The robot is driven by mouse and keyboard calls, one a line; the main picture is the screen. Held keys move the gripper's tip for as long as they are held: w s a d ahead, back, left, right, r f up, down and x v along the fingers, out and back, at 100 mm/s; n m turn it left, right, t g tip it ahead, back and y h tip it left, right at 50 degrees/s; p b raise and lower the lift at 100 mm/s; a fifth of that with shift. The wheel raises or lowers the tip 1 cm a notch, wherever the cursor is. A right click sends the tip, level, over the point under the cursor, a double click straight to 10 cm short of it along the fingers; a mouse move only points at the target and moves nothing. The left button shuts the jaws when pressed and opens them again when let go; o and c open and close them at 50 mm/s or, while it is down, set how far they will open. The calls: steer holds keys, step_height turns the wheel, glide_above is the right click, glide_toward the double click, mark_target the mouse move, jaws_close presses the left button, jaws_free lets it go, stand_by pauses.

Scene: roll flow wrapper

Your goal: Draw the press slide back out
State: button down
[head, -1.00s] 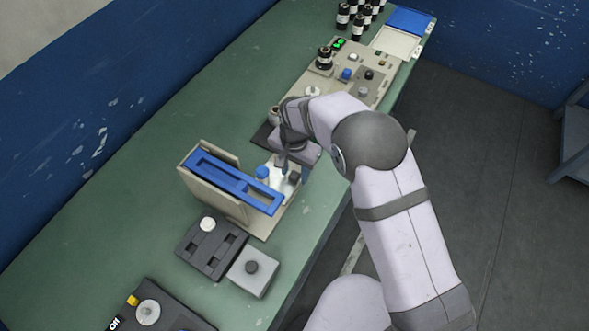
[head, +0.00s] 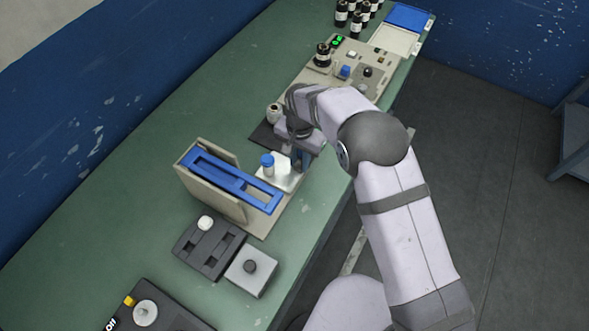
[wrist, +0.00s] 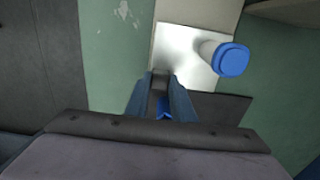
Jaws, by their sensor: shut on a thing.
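The press slide (head: 280,180) is a bright metal plate at the right side of the press, a beige upright body (head: 200,184) with a blue slotted top frame (head: 232,182). The slide also shows in the wrist view (wrist: 180,48). A white container with a blue cap (head: 267,160) stands on it, and shows right of the fingers in the wrist view (wrist: 231,60). My gripper (head: 299,162) is at the slide's outer end, its fingers (wrist: 160,90) shut on a dark knob there. The knob is mostly hidden by the fingers.
A dark pad with a pale roll (head: 274,113) lies just beyond my gripper. A beige control panel (head: 355,65) stands further back. Dark and grey fixtures (head: 210,247) sit in front of the press. The green bench (head: 130,150) is clear to the left; its right edge is close.

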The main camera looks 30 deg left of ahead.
steer(key=shift+w+r, duration=0.1)
steer(key=shift+w, duration=0.35)
steer(key=c, duration=1.5)
jaws_free()
steer(key=shift+w, duration=0.1)
steer(key=shift+r+b, duration=1.25)
steer(key=shift+r, duration=2.4)
